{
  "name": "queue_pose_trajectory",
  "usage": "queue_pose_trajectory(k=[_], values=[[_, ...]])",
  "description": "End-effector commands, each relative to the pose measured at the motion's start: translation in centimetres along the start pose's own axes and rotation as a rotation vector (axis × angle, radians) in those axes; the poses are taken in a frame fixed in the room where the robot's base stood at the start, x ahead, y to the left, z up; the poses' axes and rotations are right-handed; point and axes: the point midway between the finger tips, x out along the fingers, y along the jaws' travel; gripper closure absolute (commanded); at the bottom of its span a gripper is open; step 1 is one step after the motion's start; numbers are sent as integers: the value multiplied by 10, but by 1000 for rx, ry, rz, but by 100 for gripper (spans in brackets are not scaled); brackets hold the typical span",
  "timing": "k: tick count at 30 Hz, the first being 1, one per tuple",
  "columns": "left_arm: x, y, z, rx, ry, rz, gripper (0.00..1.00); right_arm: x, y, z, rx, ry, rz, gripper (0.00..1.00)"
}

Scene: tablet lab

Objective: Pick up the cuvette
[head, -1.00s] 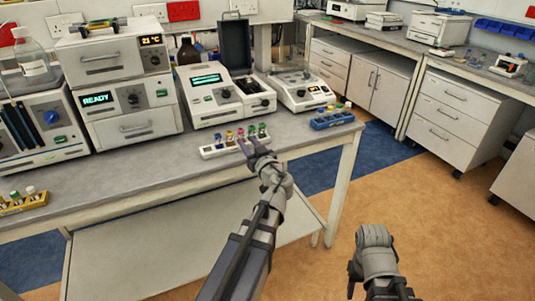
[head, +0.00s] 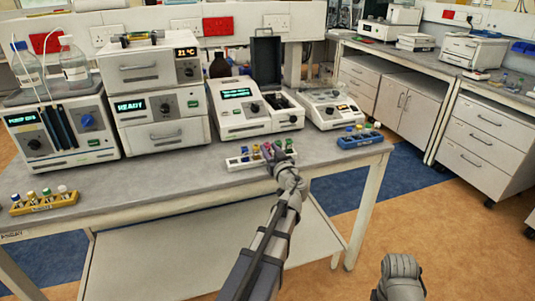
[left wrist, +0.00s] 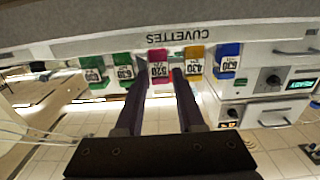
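A white cuvette rack (head: 236,164) stands near the front edge of the bench, with blue, yellow, pink and green-topped cuvettes in a row. The rack also shows in the left wrist view (left wrist: 115,47), upside down, marked CUVETTES. There the pink cuvette (left wrist: 159,69) is between my two left fingers, with green ones to its left and yellow and blue ones to its right. My left gripper (head: 271,151) is at the rack and open, with small gaps beside the pink cuvette (head: 279,145).
A blue rack (head: 360,141) stands to the right and a yellow rack (head: 45,205) at the far left of the bench (head: 160,180). Instruments, including a photometer-like device with a raised lid (head: 267,62), line the back. The bench front between the racks is clear.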

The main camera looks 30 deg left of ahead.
Motion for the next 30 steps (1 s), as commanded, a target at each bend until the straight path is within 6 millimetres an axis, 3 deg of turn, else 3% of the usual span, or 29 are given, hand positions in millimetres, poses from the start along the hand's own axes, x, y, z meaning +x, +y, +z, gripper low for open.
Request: queue_pose_trajectory(k=[2, 9, 19, 30], values=[[10, 1, 0, 0, 0, 0, 62, 0, 0, 0, 0, 0, 0, 50], [10, 0, 0, 0, 0, 1, 64, -1, 0, 0, 0, 0, 0, 50], [10, 0, 0, 0, 0, 1, 100, -1, 0, 0, 0, 0, 0, 50], [10, 0, 0, 0, 0, 1, 100, -1, 0, 0, 0, 0, 0, 50]])
